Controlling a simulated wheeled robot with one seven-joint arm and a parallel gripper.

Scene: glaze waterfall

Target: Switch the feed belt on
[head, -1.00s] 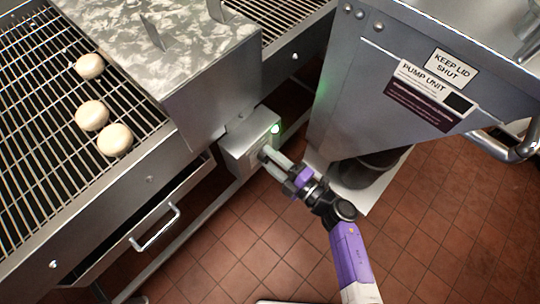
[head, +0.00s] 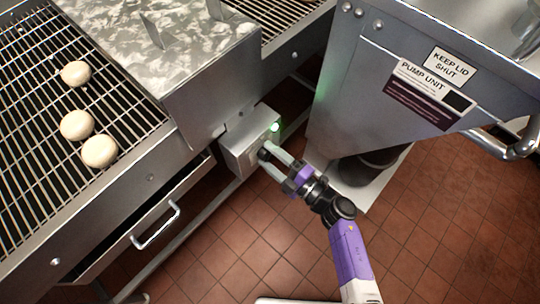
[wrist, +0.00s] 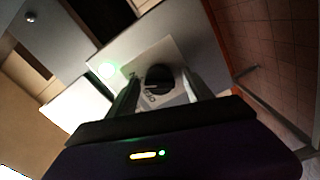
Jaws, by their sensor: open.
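The feed belt (head: 30,145) is a wire-grid conveyor at the left, with several pale round pieces (head: 76,125) on it. A grey switch box (head: 240,150) hangs on its side with a lit green lamp (head: 275,127), which also glows in the wrist view (wrist: 107,68). A black rotary knob (wrist: 160,78) sits on a light plate on the box's face. My gripper (head: 272,160) is at that face, jaws open. In the wrist view its fingers (wrist: 163,88) stand on either side of the knob; whether they touch it I cannot tell.
A mottled metal hood (head: 165,45) covers part of the belt. The pump unit (head: 390,100) stands close to the right of my gripper. A drawer with a handle (head: 158,226) is below the belt. The tiled floor (head: 240,245) is clear in front.

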